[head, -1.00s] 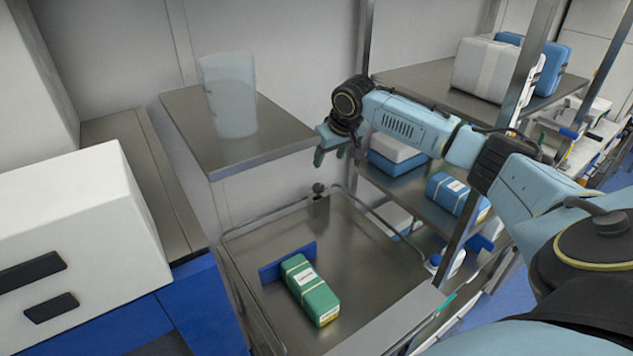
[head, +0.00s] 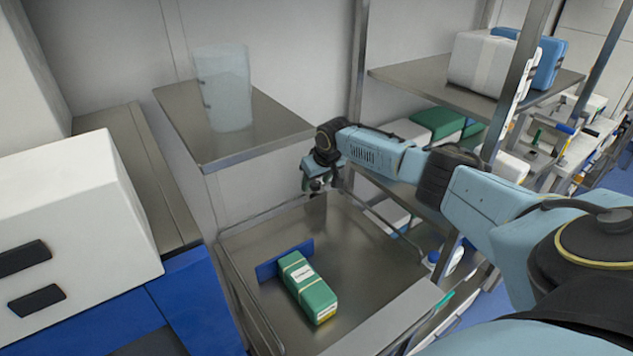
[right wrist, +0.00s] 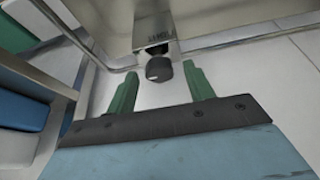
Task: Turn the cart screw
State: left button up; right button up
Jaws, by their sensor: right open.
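The cart screw is a dark round knob (right wrist: 159,68) at the cart's edge in the right wrist view. It also shows small and partly covered by my right gripper in the head view (head: 316,184). My right gripper (right wrist: 157,80) is open, its two green fingers on either side of the knob's near end in the picture. I cannot tell whether they touch it. In the head view the right gripper (head: 315,186) hangs at the far end of the steel cart (head: 350,250). My left gripper is not in view.
A green box (head: 308,288) lies on the cart beside a blue plate (head: 268,268). A steel shelf (head: 265,142) with a clear container (head: 224,88) stands left of my right gripper. A shelf rack with boxes (head: 480,62) stands right. A white cabinet (head: 70,220) is at left.

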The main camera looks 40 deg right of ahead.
jog(key=c, duration=1)
